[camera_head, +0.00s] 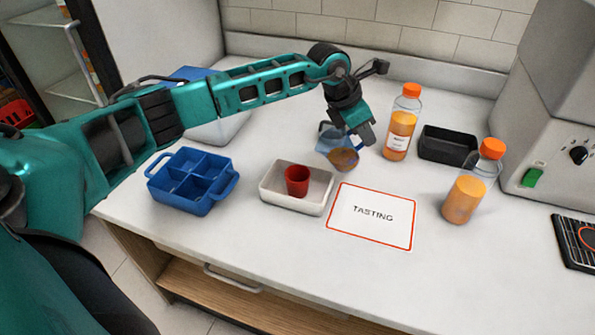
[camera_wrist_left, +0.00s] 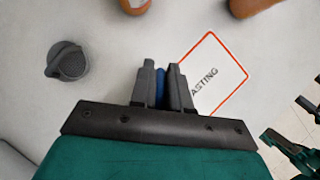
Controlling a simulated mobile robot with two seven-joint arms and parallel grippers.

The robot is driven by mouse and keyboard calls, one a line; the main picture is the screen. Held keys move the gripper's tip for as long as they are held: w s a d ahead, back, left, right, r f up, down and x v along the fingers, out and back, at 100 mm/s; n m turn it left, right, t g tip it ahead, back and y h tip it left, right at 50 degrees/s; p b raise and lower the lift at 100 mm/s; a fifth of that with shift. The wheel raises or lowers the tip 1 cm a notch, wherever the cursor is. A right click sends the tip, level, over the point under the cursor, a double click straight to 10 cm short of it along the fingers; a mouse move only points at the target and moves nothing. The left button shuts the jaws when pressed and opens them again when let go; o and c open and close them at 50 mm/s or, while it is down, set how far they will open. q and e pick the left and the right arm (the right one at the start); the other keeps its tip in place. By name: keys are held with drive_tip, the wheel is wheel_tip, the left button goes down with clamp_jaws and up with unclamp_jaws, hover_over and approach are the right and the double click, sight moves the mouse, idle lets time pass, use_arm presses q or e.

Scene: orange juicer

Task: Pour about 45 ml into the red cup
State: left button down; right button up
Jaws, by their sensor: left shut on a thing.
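The red cup (camera_head: 297,180) stands upright in a shallow white tray (camera_head: 273,199). My left gripper (camera_head: 364,132) is shut on the blue handle of a clear bluish jug (camera_head: 330,137), right of and behind the cup. The jug holds some orange-brown liquid low down. I cannot tell whether its base touches the counter. In the left wrist view the fingers (camera_wrist_left: 164,88) close on a blue strip (camera_wrist_left: 160,86), and the rest of the jug is hidden. The right gripper's fingers cannot be made out.
A blue divided caddy (camera_head: 187,193) is left of the tray; a TASTING card (camera_head: 372,232) is right. Two orange-capped juice bottles (camera_head: 399,140) (camera_head: 462,199), a black bin (camera_head: 447,146) and a grey machine (camera_head: 560,150) are further right. A dark grey round object (camera_wrist_left: 68,62) shows in the wrist view.

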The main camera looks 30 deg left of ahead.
sight(347, 132)
use_arm(q)
drive_tip(key=shift+s+a+r+t+h+b, duration=0.5)
drive_tip(key=shift+s+a+t+h+b, duration=0.25)
drive_tip(key=shift+b, duration=0.2)
drive_tip(key=shift+s+a+t+h+b, duration=0.1)
drive_tip(key=shift+s+t+h+b, duration=0.15)
drive_tip(key=shift+b, duration=0.3)
drive_tip(key=shift+s+a+r+t+h+b, duration=0.15)
drive_tip(key=shift+r+t+h+b, duration=0.05)
drive_tip(key=shift+r+t+b, duration=0.2)
drive_tip(key=shift+s+a+r+t+h+b, duration=0.1)
drive_tip(key=shift+r+t+h+b, duration=0.15)
drive_tip(key=shift+b, duration=0.2)
drive_tip(key=shift+s+a+r+b, duration=0.1)
drive_tip(key=shift+r+b, duration=0.15)
drive_tip(key=shift+b, duration=0.25)
drive_tip(key=shift+s+t+h+b, duration=0.1)
drive_tip(key=shift+t+h+b, duration=0.15)
drive_tip(key=shift+t+b, duration=0.15)
drive_tip(key=shift+a, duration=0.1)
use_arm(e)
drive_tip(key=f, duration=0.3)
drive_tip(key=a+f, duration=0.1)
drive_tip(key=f, duration=0.1)
drive_tip(key=shift+w+f, duration=0.1)
drive_tip(key=shift+w, duration=0.2)
